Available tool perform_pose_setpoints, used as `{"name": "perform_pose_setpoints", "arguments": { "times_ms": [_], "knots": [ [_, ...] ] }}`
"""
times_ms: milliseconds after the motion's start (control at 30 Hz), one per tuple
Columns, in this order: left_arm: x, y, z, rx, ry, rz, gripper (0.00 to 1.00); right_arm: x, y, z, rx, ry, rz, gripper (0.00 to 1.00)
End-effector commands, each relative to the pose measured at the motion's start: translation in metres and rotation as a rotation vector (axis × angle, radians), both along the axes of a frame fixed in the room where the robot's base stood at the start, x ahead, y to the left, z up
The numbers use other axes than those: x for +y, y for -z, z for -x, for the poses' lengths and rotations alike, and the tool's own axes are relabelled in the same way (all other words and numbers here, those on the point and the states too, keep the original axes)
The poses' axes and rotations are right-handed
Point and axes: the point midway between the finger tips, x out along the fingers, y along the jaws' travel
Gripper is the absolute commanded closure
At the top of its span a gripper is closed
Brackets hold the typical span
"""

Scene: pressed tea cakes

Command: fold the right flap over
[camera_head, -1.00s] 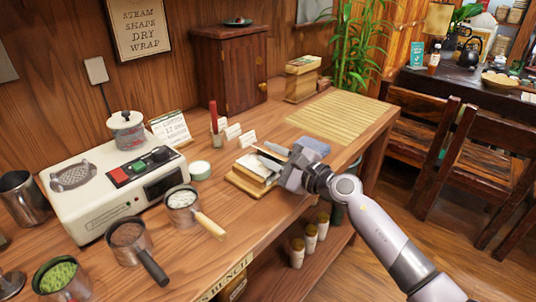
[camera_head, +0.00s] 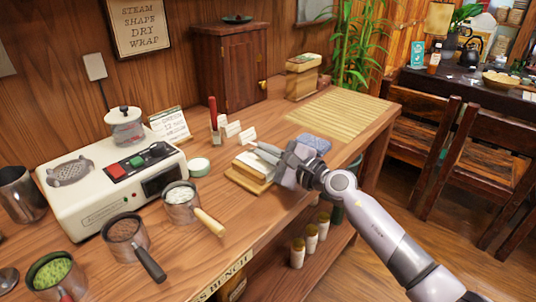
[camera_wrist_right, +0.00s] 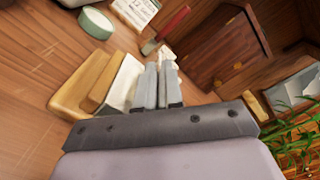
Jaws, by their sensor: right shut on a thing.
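A white wrapping paper (camera_head: 247,162) lies on a small stack of light wooden boards (camera_head: 240,180) at the middle of the bench. In the right wrist view the white paper (camera_wrist_right: 124,84) stands just left of my fingers, on the wooden boards (camera_wrist_right: 75,88). My right gripper (camera_head: 263,152) is over the right side of the paper, low beside the stack. It is shut on the right flap, with its fingers (camera_wrist_right: 159,72) close together in the wrist view. My left gripper is not in view.
White cards (camera_head: 232,129) and a red-handled tool (camera_head: 213,114) stand behind the stack. A green-rimmed tin (camera_head: 198,167) and a steamer (camera_head: 110,180) are left. A bamboo mat (camera_head: 340,114) lies at the back right.

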Motion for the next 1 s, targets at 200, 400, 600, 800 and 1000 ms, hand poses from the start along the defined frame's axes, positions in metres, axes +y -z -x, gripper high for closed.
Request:
{"name": "perform_pose_setpoints", "arguments": {
  "times_ms": [200,400,600,800,1000],
  "knots": [
    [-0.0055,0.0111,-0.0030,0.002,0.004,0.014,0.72,0.0021,0.0084,0.0024,-0.089,0.000,0.087,1.00],
    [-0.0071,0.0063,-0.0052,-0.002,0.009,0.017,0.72,0.0027,0.0070,0.0031,-0.102,0.000,0.102,1.00],
    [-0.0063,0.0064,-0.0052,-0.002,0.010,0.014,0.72,0.0025,0.0070,0.0029,-0.100,0.000,0.100,0.84],
    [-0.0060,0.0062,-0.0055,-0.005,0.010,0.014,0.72,0.0030,0.0087,0.0034,-0.098,-0.002,0.101,0.72],
    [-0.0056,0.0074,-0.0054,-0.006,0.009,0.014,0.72,0.0033,0.0105,0.0037,-0.094,-0.003,0.103,0.72]
  ]
}}
